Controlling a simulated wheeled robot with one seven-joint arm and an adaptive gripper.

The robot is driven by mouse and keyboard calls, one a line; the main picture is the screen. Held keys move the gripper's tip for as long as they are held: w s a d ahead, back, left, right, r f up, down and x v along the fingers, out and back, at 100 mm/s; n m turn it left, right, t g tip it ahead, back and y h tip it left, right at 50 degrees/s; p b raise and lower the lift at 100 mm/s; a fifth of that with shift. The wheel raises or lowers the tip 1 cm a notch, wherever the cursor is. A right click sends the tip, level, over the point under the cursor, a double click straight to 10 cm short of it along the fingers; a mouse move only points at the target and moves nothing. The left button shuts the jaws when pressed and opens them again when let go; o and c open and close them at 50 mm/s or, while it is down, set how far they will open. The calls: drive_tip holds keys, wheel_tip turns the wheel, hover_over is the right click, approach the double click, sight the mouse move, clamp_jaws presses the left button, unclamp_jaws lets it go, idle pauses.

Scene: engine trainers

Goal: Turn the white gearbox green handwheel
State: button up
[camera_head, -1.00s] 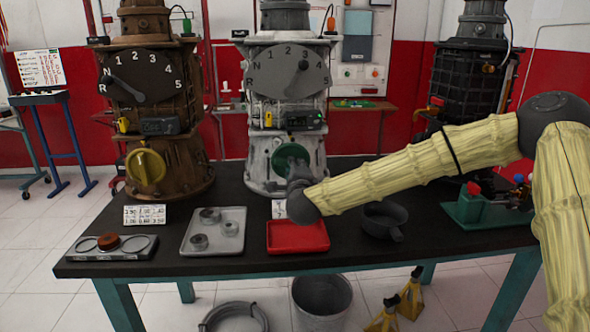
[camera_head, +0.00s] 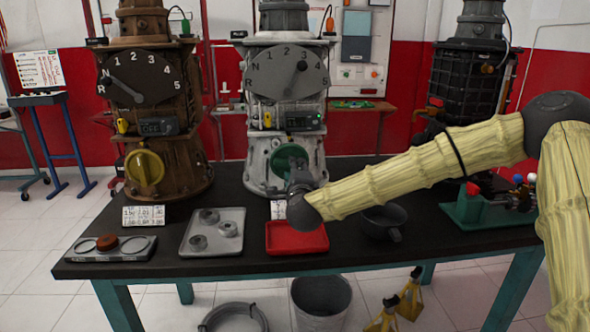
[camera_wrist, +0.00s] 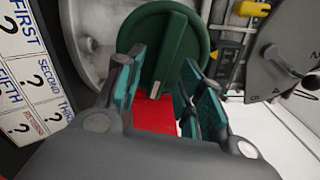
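The white gearbox (camera_head: 258,172) stands on the black table, with a round grey numbered dial (camera_head: 287,71) above its green handwheel (camera_head: 283,156). The dial's pointer leans up and right, near the 3 and 4. In the wrist view the handwheel (camera_wrist: 150,38) fills the top middle, with a raised bar across its face. My gripper (camera_wrist: 160,80) is open. Its teal-padded fingers are apart, just in front of the handwheel's lower part, with the bar's end between them. I cannot tell whether a finger touches it. In the head view my gripper (camera_head: 299,178) partly covers the handwheel.
A brown gearbox (camera_head: 185,165) with a yellow handwheel (camera_head: 144,168) stands left; a black gearbox (camera_head: 460,90) stands right. A red tray (camera_head: 297,238), a grey tray (camera_head: 213,248) and a dark pan (camera_head: 383,224) lie along the front.

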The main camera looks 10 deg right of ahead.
drive_tip(key=s+a, duration=0.1)
drive_tip(key=s, duration=0.9)
drive_tip(key=shift+a, duration=0.15)
drive_tip(key=shift+a, duration=0.1)
